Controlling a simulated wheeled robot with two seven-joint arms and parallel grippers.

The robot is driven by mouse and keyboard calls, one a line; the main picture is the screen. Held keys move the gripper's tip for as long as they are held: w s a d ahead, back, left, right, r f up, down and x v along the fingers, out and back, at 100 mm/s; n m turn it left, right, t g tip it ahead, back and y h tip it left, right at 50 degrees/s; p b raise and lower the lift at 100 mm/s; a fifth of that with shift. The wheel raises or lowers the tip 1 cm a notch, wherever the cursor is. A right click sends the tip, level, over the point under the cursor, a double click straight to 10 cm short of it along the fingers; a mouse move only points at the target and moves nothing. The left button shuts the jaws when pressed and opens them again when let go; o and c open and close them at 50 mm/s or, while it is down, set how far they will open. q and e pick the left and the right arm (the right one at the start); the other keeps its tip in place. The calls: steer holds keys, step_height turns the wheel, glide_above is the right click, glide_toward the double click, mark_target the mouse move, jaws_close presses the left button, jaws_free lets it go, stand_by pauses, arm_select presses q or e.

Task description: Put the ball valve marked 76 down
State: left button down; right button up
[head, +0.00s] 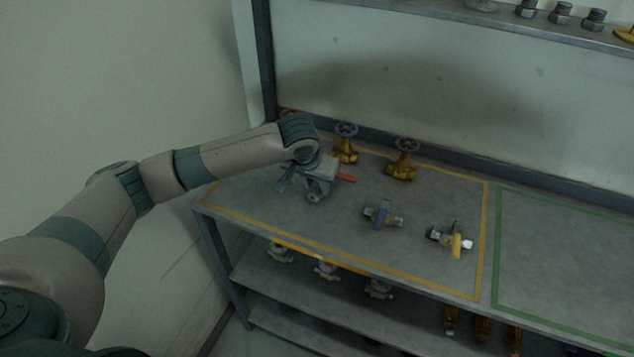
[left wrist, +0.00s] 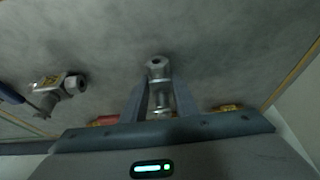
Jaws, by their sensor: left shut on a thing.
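My left gripper (head: 312,186) is shut on a grey ball valve (head: 315,198) with a red handle (head: 347,179), over the left part of the yellow-outlined area. In the left wrist view the valve (left wrist: 158,70) sits between the two fingers (left wrist: 160,100), and a bit of the red handle (left wrist: 103,121) shows at the left. The valve is at or very close to the shelf top; I cannot tell whether it touches. No number can be read on it. My right gripper is not in view.
A blue-handled valve (head: 382,214) and a yellow-handled valve (head: 453,241) lie to the right on the shelf top (head: 420,265). Brass gate valves (head: 345,145) (head: 403,162) stand behind. The green-outlined area (head: 570,255) is empty where it shows. More valves (head: 327,268) are on the shelf below.

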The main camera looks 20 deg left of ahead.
arm_select(q)
steer(key=shift+f, duration=0.15)
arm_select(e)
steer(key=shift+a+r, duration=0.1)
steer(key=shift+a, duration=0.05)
arm_select(q)
steer(key=c, duration=1.4)
jaws_free()
steer(key=shift+f, duration=0.15)
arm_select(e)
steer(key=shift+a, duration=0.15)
